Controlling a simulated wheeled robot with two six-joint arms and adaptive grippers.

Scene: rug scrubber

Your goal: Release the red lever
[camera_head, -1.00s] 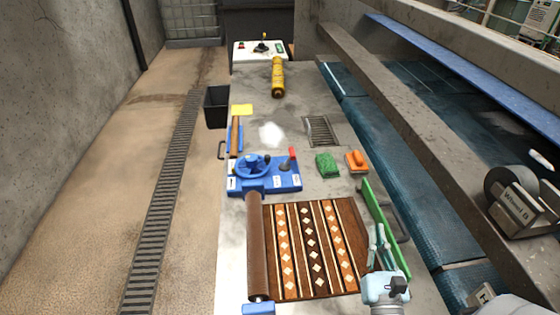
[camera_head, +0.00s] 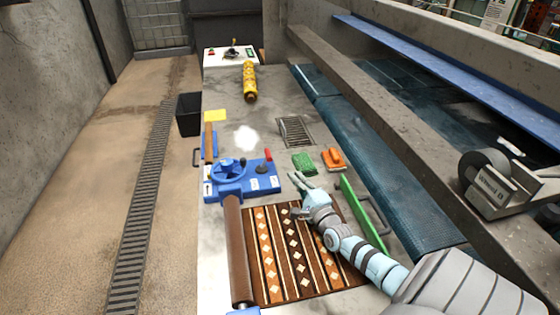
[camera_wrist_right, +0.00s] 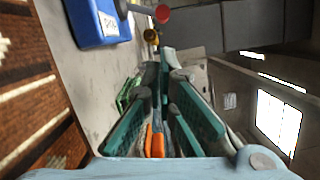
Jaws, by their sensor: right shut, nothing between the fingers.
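The red lever (camera_head: 268,155) stands at the right end of the blue control panel (camera_head: 213,191), up and left of my right gripper in the head view. The lever's red knob (camera_wrist_right: 162,14) also shows at the top of the right wrist view, beside the blue panel (camera_wrist_right: 88,25). My right gripper (camera_head: 294,177) is shut and empty, above the far edge of the patterned rug (camera_head: 290,262). It is apart from the lever. Its fingers (camera_wrist_right: 165,62) point forward in the wrist view. My left gripper is not in view.
A green sponge (camera_head: 303,163) and an orange-handled brush (camera_head: 333,159) lie just beyond the gripper. A green bar (camera_head: 358,215) stands along the rug's right side. A brown roller (camera_head: 234,245) lies on its left. A yellow roll (camera_head: 250,82) lies farther back.

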